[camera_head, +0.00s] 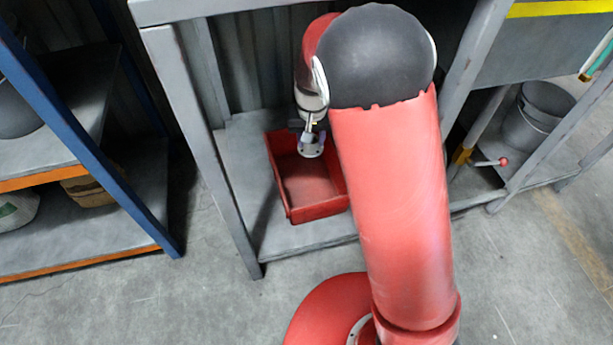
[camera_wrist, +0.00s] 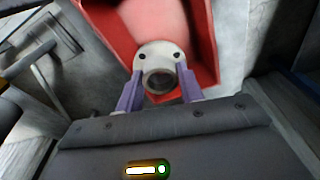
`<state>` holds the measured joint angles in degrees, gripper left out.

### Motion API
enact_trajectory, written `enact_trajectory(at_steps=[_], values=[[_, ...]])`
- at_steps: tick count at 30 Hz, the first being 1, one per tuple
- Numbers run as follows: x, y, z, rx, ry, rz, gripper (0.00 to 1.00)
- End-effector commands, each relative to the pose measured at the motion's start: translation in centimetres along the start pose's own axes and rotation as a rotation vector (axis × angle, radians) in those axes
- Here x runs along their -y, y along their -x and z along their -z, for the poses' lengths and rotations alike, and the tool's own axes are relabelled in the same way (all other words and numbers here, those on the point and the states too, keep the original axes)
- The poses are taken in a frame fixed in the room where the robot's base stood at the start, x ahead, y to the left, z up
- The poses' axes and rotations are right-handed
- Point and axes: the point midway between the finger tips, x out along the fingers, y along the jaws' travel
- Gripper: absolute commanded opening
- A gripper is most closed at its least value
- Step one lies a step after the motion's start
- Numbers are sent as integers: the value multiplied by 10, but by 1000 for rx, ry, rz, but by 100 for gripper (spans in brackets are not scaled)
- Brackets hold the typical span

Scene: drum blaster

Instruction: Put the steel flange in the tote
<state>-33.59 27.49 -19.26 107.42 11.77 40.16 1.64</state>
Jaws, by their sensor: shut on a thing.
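The steel flange (camera_head: 311,146) is a pale grey disc with bolt holes and a short round neck. In the wrist view the flange (camera_wrist: 160,54) sits between the two purple fingers of my gripper (camera_wrist: 160,92), which are shut on its neck. The red tote (camera_head: 312,187) is an open tray on the lower shelf of a grey bench. The flange hangs over the back part of the tote; its exact height above the tote's floor is hard to tell. The tote (camera_wrist: 208,42) also shows behind the flange in the wrist view. The visible floor of the tote looks empty.
The grey bench's leg (camera_head: 205,150) stands left of the tote, and its top edge (camera_head: 200,8) is above. A blue and orange rack (camera_head: 100,160) is at the left. A grey bucket (camera_head: 537,118) stands at the right. The shelf has bare room around the tote.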

Motion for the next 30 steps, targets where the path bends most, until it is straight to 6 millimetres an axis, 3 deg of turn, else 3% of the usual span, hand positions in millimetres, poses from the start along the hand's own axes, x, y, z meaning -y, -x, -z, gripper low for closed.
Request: enact_trajectory(at_steps=[5,12,18,30], values=[[2,-30,-4,3,1,-2,3],[2,-94,-12,4,2,-2,3],[1,-139,-16,1,1,-1,3],[2,-178,-21,1,3,-1,3]])
